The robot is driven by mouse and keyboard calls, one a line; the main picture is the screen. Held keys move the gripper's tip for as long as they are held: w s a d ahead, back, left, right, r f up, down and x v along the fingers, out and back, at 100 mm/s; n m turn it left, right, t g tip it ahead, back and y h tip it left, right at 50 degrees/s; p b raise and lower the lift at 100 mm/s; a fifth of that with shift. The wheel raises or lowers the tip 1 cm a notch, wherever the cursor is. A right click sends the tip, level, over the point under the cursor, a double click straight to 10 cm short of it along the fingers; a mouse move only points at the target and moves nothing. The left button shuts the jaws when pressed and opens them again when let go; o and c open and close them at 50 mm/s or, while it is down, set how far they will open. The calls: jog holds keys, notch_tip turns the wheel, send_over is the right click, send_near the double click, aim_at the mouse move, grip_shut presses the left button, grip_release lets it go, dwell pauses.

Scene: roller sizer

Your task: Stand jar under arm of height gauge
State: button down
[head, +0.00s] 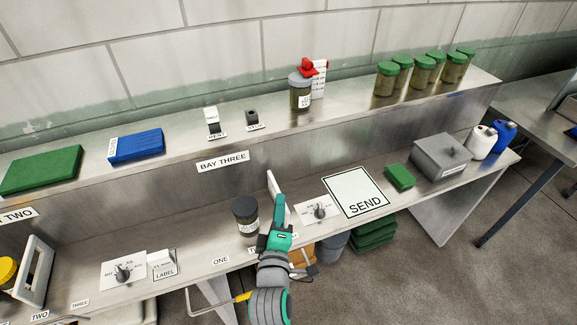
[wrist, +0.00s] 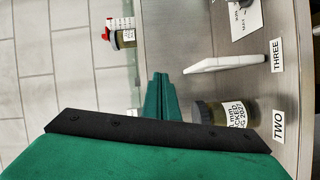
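The height gauge (head: 319,80), a white scale with a red arm (head: 306,67), stands on the upper shelf. A grey-lidded, labelled jar (head: 300,98) stands upright at it, with the red arm over its lid; I cannot tell whether they touch. That jar (wrist: 126,39) also shows in the wrist view. A dark-lidded jar (head: 246,215) stands upright on the lower bench; a labelled jar (wrist: 220,113) shows near the TWO tag in the wrist view. My gripper (head: 279,200) is above the bench, right of the dark-lidded jar. Its green fingers (wrist: 160,95) look together and empty.
A white upright panel (head: 272,185) stands close to my gripper. A SEND mat (head: 357,192), green block (head: 400,176) and grey box (head: 440,155) lie to the right. Several green-lidded jars (head: 422,72) stand on the upper shelf. The shelf left of them is partly clear.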

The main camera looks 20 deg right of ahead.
jog(key=s+a+f+m+y, duration=0.3)
jog(key=s+a+f, duration=0.4)
jog(key=s, duration=0.4)
jog(key=s+a+f+m+y, duration=0.3)
jog(key=s+a+f, duration=0.35)
jog(key=s, duration=0.55)
jog(key=s+a+m+y, duration=0.1)
jog(key=s+m, duration=0.3)
jog(key=s, duration=0.7)
jog(key=shift+a+r+m, duration=0.15)
jog(key=shift+a+m, duration=0.15)
jog(key=shift+a, duration=0.15)
jog(key=shift+s, duration=0.1)
